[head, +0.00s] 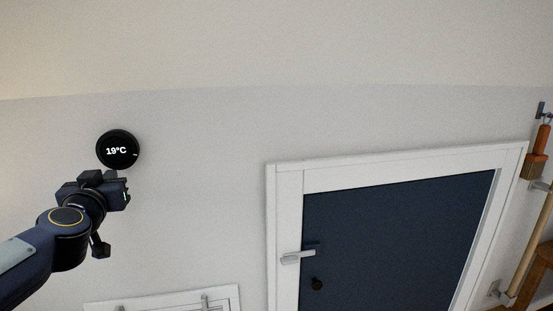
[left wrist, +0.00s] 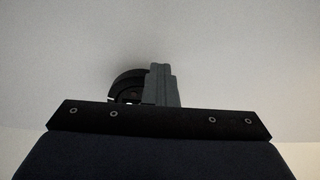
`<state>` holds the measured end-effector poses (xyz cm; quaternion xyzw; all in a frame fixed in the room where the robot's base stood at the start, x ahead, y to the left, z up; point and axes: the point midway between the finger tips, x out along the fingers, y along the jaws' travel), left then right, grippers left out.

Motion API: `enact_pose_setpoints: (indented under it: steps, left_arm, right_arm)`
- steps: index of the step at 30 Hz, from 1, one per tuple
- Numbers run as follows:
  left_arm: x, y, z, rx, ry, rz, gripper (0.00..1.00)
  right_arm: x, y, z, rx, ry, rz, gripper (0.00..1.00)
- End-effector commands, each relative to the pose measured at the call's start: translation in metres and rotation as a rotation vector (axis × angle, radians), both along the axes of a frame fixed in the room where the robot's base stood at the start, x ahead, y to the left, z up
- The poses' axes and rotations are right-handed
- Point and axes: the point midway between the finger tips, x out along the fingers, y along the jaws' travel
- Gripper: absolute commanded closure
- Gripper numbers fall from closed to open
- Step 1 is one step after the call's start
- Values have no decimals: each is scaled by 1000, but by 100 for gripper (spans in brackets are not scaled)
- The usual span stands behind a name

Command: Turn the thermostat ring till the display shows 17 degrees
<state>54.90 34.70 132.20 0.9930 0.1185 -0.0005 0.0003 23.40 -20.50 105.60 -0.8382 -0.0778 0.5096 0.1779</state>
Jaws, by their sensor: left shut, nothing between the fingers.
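The round black thermostat (head: 118,149) is on the wall at the left in the head view. Its display reads 19°C in white, with a small mark at the right side of its face. My left gripper (head: 110,177) is just below the thermostat, shut and with nothing between its fingers. In the left wrist view the dark curved thermostat edge (left wrist: 127,84) shows beside the shut fingers (left wrist: 163,84). The gripper hides the rest of the thermostat there. I cannot tell whether the fingers touch the ring. My right gripper is not in view.
A dark blue door (head: 390,240) in a white frame (head: 284,220), with a light handle (head: 298,255), stands right of the thermostat. A white framed panel (head: 165,300) is low on the wall. A brush (head: 537,150) hangs at the far right. The wall around the thermostat is bare.

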Motion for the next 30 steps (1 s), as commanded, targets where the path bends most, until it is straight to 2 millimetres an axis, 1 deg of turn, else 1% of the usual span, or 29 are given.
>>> enact_pose_setpoints:
  steps: [1,30]
  left_arm:
    - [1,-3,2,1,-3,-4,100]
    - [7,-29,0,0,-1,-3,100]
  right_arm:
    - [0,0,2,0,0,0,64]
    - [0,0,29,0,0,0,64]
